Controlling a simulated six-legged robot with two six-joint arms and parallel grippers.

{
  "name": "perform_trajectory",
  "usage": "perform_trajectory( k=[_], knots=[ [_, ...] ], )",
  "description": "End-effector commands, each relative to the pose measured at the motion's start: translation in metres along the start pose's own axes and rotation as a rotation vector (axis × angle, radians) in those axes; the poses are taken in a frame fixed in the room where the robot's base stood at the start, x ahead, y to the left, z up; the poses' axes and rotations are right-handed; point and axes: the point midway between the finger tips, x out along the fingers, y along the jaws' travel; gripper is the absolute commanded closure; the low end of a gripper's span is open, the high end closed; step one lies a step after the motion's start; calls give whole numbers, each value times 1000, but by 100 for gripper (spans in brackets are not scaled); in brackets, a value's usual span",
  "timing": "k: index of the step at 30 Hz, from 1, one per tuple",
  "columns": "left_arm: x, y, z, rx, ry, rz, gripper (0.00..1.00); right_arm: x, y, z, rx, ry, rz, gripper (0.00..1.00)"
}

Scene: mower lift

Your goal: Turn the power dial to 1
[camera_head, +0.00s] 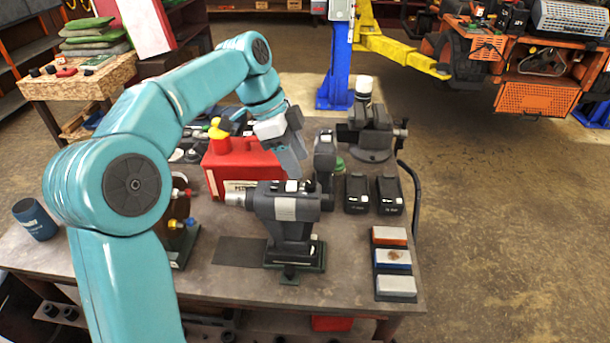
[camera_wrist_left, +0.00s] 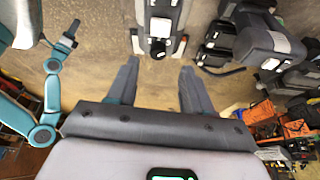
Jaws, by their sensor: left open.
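No dial with readable numbers can be made out in either view. A dark grey power drill (camera_head: 287,207) stands upright on the bench, its chuck to the left. My left gripper (camera_head: 294,165) is open and empty, pointing down just behind the drill and beside the red can; I cannot tell whether it touches anything. In the left wrist view, its fingers (camera_wrist_left: 158,70) are spread below a grey device (camera_wrist_left: 160,18) with a white label and a dark round part. A teal arm at the left of that view ends in my right gripper (camera_wrist_left: 70,36), too small to read.
On the bench (camera_head: 330,272) are a red can (camera_head: 240,167), a second dark tool (camera_head: 324,160), a vise (camera_head: 370,135), two black batteries (camera_head: 356,194) and several coloured blocks (camera_head: 396,287). A blue post (camera_head: 339,60) stands behind.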

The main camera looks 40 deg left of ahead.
Motion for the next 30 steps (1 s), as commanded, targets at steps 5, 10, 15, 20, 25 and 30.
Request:
perform_trajectory(
  k=[5,10,15,20,25,30],
  knots=[
    [32,-1,0,1,0,3,50,-3,-1,0,1,0,0,57],
    [48,-3,0,0,0,1,50,-4,-2,0,1,0,0,57],
    [52,-2,0,0,0,1,50,-4,-2,0,0,0,0,57],
    [52,-3,0,0,0,1,50,-4,-2,0,1,0,0,57],
    [52,-2,0,0,0,1,100,-4,-2,0,1,0,0,57],
    [53,-2,1,-3,-1,1,100,-4,-1,0,0,0,0,57]
  ],
)
